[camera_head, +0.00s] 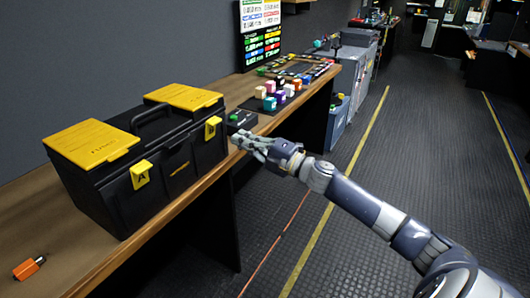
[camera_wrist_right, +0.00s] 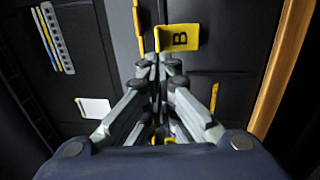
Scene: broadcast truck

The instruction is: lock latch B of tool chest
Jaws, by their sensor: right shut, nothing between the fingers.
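The black tool chest (camera_head: 177,176) with yellow lid panels stands on the wooden bench at the left of the head view. Yellow latch A (camera_head: 140,174) is on its front near the left end. Yellow latch B (camera_head: 212,128) is on its front near the right end. My right gripper (camera_head: 240,138) is shut and empty, its tips just right of latch B in the head view. In the right wrist view, latch B (camera_wrist_right: 179,38) appears just beyond the shut fingertips; I cannot tell whether they touch it. My left gripper is not in view.
The wooden bench (camera_head: 75,252) runs along the wall, with an orange object (camera_head: 29,268) at its near end. A small black box (camera_head: 242,119) and several coloured blocks lie beyond the chest. The dark floor (camera_head: 400,160) to the right is clear.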

